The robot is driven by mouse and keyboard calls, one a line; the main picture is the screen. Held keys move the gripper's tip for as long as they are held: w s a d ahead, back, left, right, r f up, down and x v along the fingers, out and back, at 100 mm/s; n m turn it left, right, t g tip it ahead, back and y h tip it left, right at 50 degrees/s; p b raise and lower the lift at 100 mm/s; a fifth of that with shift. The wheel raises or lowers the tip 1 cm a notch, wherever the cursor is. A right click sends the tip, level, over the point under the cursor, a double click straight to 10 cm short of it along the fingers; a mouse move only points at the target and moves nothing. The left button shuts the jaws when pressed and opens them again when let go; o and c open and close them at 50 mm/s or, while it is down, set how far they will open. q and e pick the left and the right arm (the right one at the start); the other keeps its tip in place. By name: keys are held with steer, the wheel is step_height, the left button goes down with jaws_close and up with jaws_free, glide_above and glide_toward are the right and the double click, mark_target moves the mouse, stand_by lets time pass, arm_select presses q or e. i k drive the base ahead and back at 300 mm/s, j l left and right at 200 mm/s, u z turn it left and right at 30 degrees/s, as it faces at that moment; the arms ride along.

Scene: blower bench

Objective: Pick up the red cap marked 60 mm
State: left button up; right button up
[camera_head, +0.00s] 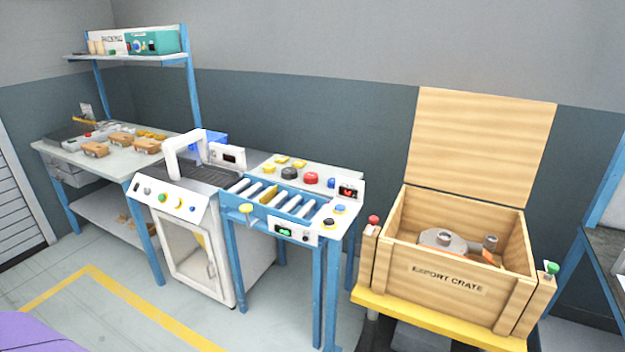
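A red round cap (311,177) lies on the light top of the blue-legged roller stand, behind the rollers. A black round cap (289,173) lies just left of it, and a smaller blue one (331,182) lies to its right. Several yellow pieces, one of them round (269,169), lie further left. No size marking can be read on the red cap. Neither of my grippers shows in the head view.
A white machine (185,208) stands left. An open wooden crate (449,279) holding metal parts stands right.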

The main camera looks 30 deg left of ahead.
mark_target(310, 178)
steer(key=i+j+z, duration=0.2)
steer(key=j, duration=0.4)
steer(key=i+j+z, duration=0.2)
steer(key=j, duration=0.45)
steer(key=j+z, duration=0.2)
steer(key=j, duration=0.45)
